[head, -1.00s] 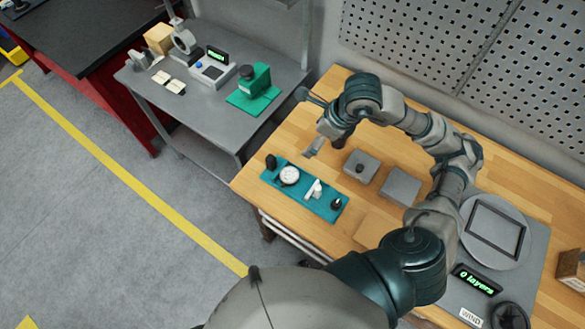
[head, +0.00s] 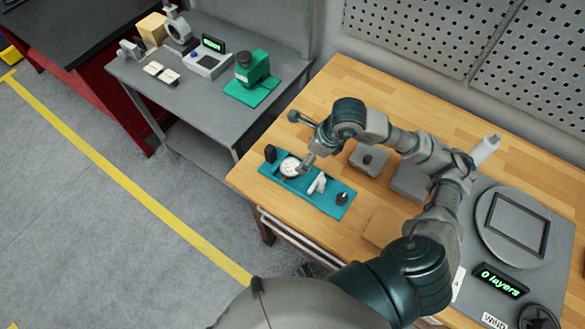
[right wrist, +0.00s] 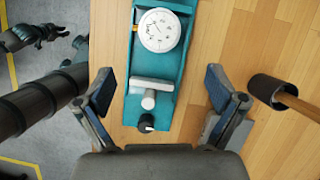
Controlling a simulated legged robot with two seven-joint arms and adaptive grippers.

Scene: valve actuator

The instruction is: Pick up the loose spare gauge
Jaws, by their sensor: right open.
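The loose gauge, a round white dial (head: 289,167), lies face up on a teal tray (head: 327,207) on the wooden bench. In the right wrist view the dial (right wrist: 159,31) is beyond the fingertips, near the picture's top, centred between them. My right gripper (head: 309,161) is just above and beside the dial in the head view. Its two fingers (right wrist: 160,88) are spread wide and empty. A white fitting (right wrist: 150,88) and a black knob (right wrist: 146,123) on the tray show between the fingers. A dark jointed part at the upper left may be my left gripper (right wrist: 32,36); its jaws are unclear.
A black piece (head: 270,153) stands at the tray's left end. Grey blocks (head: 368,158) sit right of the gripper. A mallet-like tool (right wrist: 268,88) is near the right finger. A grey side table (head: 180,95) with several devices stands at the back left.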

